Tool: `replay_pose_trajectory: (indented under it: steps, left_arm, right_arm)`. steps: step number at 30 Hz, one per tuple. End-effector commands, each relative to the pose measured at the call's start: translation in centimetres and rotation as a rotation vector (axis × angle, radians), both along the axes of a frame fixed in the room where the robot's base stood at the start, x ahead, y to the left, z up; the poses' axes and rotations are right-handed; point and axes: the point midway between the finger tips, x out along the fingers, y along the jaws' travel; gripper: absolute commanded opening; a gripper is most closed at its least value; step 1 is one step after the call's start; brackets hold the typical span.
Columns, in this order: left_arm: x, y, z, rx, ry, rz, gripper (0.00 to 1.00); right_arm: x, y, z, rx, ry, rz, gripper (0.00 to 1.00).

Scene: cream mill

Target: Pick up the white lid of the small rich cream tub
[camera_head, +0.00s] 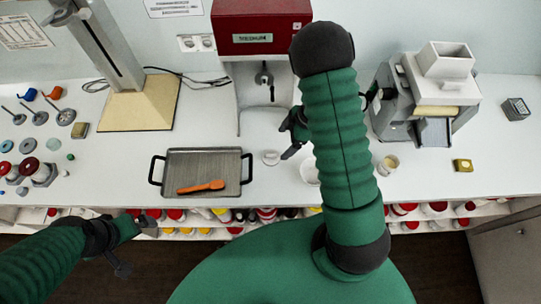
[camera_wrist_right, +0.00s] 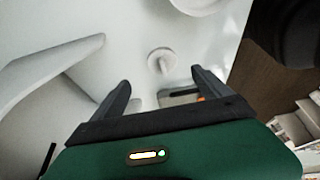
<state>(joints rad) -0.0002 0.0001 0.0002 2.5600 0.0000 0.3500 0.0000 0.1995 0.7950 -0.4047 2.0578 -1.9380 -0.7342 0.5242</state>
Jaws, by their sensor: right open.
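A small white lid (camera_head: 271,158) with a raised knob lies on the white counter, right of the tray. In the right wrist view the lid (camera_wrist_right: 160,52) sits just beyond my fingertips, roughly centred between them. My right gripper (camera_head: 287,139) is open and empty, above and slightly right of the lid. In its wrist view the two dark fingers (camera_wrist_right: 160,78) stand apart with nothing between them. A white round container (camera_head: 309,172) is partly hidden behind my right arm. My left gripper (camera_head: 138,243) is low at the left, in front of the counter edge, with its fingers spread and empty.
A grey tray (camera_head: 205,163) with an orange spatula (camera_head: 201,187) lies left of the lid. A red and grey machine (camera_head: 262,70) stands behind it. A cup of cream (camera_head: 388,162) and a mill (camera_head: 425,95) are at the right. Shelves run below the counter.

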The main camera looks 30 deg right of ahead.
Motion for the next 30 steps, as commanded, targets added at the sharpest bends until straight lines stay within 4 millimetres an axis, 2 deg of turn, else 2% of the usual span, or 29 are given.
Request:
replay_pose_trajectory:
  steps: [1,3,10,15,18,24,30]
  left_arm:
    - [0.0,0.0,-0.1,0.0,0.0,0.0,1.0]
    - [0.0,0.0,-0.2,0.0,0.0,0.0,1.0]
    - [0.0,0.0,0.1,0.0,0.0,0.001,1.0]
    - [0.0,0.0,0.6,0.0,0.0,0.0,1.0]
    - [0.0,0.0,0.6,0.0,0.0,0.0,1.0]
    - [0.0,0.0,0.5,0.0,0.0,0.0,1.0]
    - [0.0,0.0,0.5,0.0,0.0,0.0,1.0]
  right_arm:
    - [0.1,0.4,-1.3,0.003,0.003,0.0,0.87]
    - [0.4,0.9,-2.6,0.002,0.002,0.0,0.87]
    - [0.8,1.7,-4.9,0.002,0.0,-0.001,0.87]
    - [1.2,2.9,-7.9,0.003,0.0,-0.001,0.87]
    - [1.5,3.2,-8.7,0.002,0.0,-0.002,0.87]
    - [1.5,3.3,-8.8,0.0,-0.002,-0.002,0.87]
    - [1.5,3.3,-8.8,0.001,-0.001,-0.001,0.61]
